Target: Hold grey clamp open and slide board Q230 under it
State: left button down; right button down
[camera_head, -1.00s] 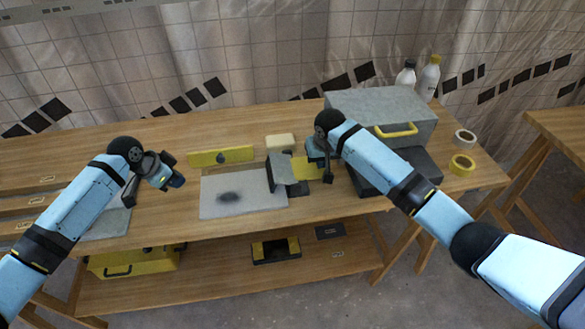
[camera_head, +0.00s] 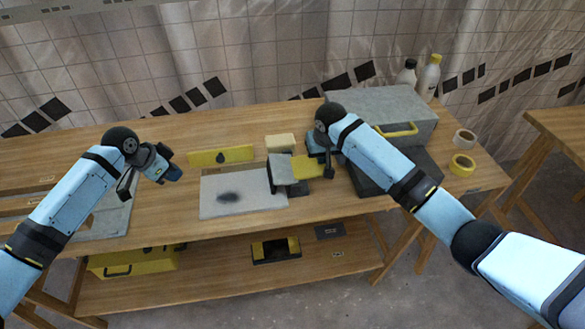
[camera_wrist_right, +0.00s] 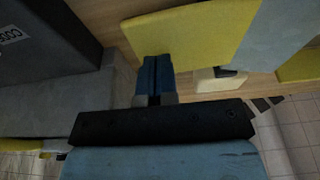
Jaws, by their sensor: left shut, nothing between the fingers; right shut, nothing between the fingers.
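The grey clamp (camera_head: 284,170) stands at the right end of a pale grey plate with a dark smudge (camera_head: 240,194). A yellow plate (camera_head: 307,167) sticks out from the clamp's right side; it also shows large in the right wrist view (camera_wrist_right: 195,42). My right gripper (camera_head: 328,168) is shut at the yellow plate's right end; its blue fingers (camera_wrist_right: 155,75) overlap the plate's edge, contact unclear. My left gripper (camera_head: 176,174) is shut and empty above the table, left of the pale plate. Another grey board (camera_head: 112,222) lies partly hidden behind my left arm. No Q230 label is readable.
A grey case with a yellow handle (camera_head: 400,108) and a dark block (camera_head: 425,165) stand on the right. A yellow bar (camera_head: 235,153) and a cream block (camera_head: 281,142) lie behind the plate. Tape rolls (camera_head: 462,163) and bottles (camera_head: 429,78) are farther right.

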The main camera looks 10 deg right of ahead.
jog(key=w+v, duration=0.1)
jog(key=v, duration=0.6)
jog(key=shift+w+r, duration=0.3)
jog(key=shift+w, duration=0.1)
dwell(0.6)
